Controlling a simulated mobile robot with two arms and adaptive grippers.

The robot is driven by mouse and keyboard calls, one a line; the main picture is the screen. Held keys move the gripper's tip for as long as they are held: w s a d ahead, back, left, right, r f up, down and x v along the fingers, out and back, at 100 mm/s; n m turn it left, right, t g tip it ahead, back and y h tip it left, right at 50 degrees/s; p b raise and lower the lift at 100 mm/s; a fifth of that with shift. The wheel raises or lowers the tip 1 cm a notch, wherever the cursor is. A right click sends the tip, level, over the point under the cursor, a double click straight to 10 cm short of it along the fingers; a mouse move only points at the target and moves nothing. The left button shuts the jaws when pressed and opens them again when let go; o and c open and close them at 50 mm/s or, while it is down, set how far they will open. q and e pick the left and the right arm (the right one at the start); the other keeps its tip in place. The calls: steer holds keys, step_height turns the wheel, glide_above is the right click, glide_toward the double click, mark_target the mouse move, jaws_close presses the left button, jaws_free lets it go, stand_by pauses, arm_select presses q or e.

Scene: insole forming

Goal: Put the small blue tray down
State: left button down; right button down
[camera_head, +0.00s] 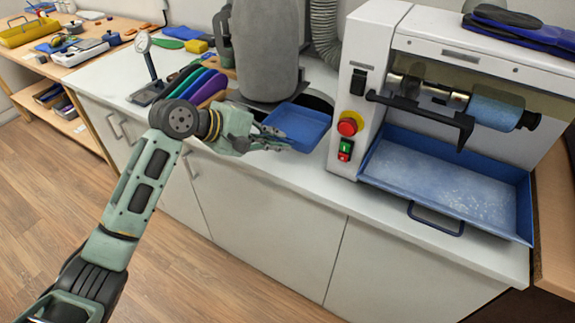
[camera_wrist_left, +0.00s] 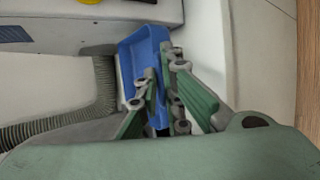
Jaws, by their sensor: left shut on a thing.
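The small blue tray (camera_head: 302,124) is at the front of the white counter, between the grey cylinder and the grinding machine. My left gripper (camera_head: 283,141) reaches in from the left and is shut on the tray's near left side. In the left wrist view, the tray (camera_wrist_left: 141,52) lies beyond the fingers of my left gripper (camera_wrist_left: 163,98), which close on its near edge. Whether the tray touches the counter is hard to tell. My right gripper is not in view.
The white grinding machine (camera_head: 388,28) with a large blue dust tray (camera_head: 446,214) stands to the right. The grey cylinder (camera_head: 268,50) and its hose (camera_head: 324,24) stand behind. Bare counter (camera_head: 316,158) lies in front.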

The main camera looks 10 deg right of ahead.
arm_select(q)
step_height(320, 180, down, 9)
steer(key=shift+f+p, duration=0.15)
steer(key=shift+p, duration=0.2)
steer(key=shift+f, duration=0.15)
steer(key=c, duration=1.9)
jaws_free()
